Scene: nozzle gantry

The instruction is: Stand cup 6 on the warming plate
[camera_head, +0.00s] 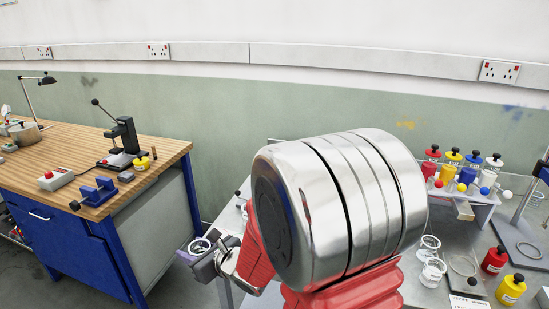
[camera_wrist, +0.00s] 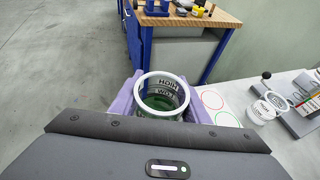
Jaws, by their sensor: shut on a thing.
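In the wrist view a clear cup (camera_wrist: 163,93) with a white rim, dark markings and green at the bottom stands between the purple fingers of my gripper (camera_wrist: 160,84). The gripper is shut on it. I cannot read a number on it. In the head view the gripper (camera_head: 203,258) and cup (camera_head: 199,245) show small, left of my large arm link, beside the grey table's left end. I cannot pick out the warming plate with certainty; my arm hides much of the table.
Clear cups (camera_head: 433,270) stand on the grey table, near red (camera_head: 495,260) and yellow (camera_head: 511,289) bottles. A rack (camera_head: 468,195) of coloured bottles is behind. Red (camera_wrist: 212,99) and green (camera_wrist: 228,119) rings mark the table. A wooden bench (camera_head: 60,140) stands left across a floor gap.

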